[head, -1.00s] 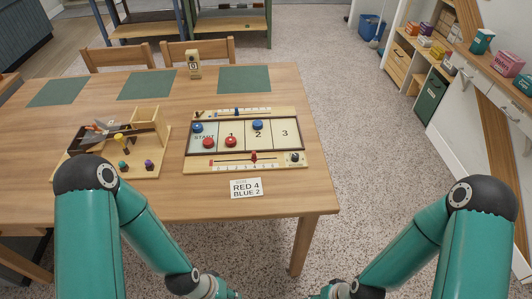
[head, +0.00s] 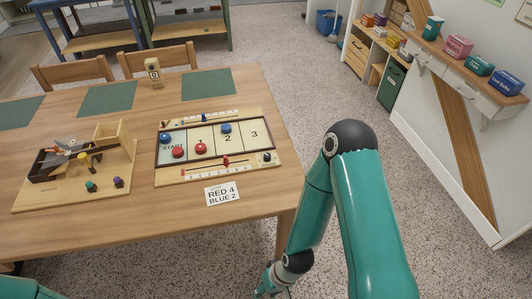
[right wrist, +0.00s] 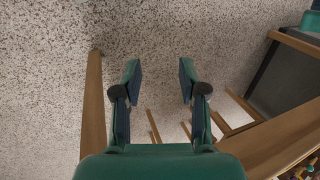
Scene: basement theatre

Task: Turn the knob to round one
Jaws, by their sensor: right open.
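The game board (head: 238,178) lies on the table with a START field and fields 1, 2 and 3. A small black knob (head: 267,157) sits at its near right corner; its pointer setting is too small to read. Red discs (head: 201,148) and blue discs (head: 226,128) lie on the board. My right gripper (right wrist: 159,70) is open and empty over the floor, clear of the knob. In the head view it is low, by the table's near right corner, and mostly hidden. My left gripper is out of view.
The wooden table (head: 120,235) carries a card (head: 222,193) reading RED 4, BLUE 2. A wooden stand with a model plane (head: 65,150) is at left. Green mats (head: 208,84) and a small number block (head: 153,73) lie behind. Speckled floor (head: 290,100) is open at right.

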